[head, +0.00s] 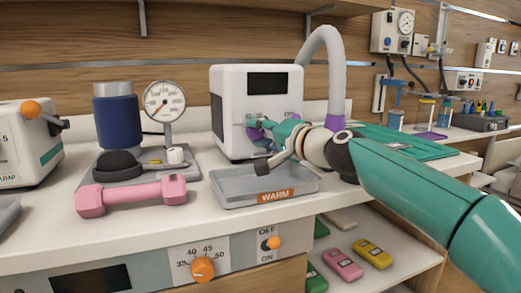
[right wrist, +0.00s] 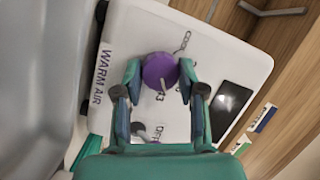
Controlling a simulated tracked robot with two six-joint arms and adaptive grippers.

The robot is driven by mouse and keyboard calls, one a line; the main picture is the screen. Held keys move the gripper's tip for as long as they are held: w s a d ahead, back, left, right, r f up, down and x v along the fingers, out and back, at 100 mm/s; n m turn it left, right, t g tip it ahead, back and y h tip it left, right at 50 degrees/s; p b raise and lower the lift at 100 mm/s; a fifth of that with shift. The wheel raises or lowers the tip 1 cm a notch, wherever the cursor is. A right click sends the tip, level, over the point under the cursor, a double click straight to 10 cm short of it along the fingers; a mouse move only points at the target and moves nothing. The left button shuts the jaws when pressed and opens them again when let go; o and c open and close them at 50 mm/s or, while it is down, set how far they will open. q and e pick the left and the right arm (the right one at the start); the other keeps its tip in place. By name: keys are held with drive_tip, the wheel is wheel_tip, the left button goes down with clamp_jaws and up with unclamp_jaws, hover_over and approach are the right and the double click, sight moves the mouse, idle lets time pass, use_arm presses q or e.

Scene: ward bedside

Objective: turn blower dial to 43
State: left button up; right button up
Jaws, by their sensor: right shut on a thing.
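The blower (head: 230,90) is a white box with a dark screen, standing on the counter in the head view. Its purple dial (right wrist: 160,70) shows on the white panel in the right wrist view, with a pale pointer line towards the lower edge. A partly covered number, perhaps 43, is printed just below it. My right gripper (right wrist: 160,73) is shut on the dial, one finger on each side. In the head view my right gripper (head: 262,134) is at the blower's front and mostly hides the dial. My left gripper is not in view.
A grey tray (head: 232,197) marked WARM lies below my right gripper. A pink dumbbell (head: 132,195) and a gauge (head: 165,101) stand to the left. A grey hose (head: 331,62) arches behind the blower. An orange knob (head: 203,268) is on the counter front.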

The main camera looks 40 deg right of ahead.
drive_tip(key=shift+f+m+b, duration=0.3)
drive_tip(key=shift+m+b, duration=0.6)
drive_tip(key=shift+m, duration=0.2)
drive_tip(key=shift+t, duration=0.3)
drive_tip(key=o, duration=1.1)
drive_tip(key=shift+d, duration=0.1)
drive_tip(key=shift+o, duration=0.2)
drive_tip(key=shift+r, duration=0.15)
drive_tip(key=s, duration=1.2)
drive_tip(key=shift+d, duration=0.4)
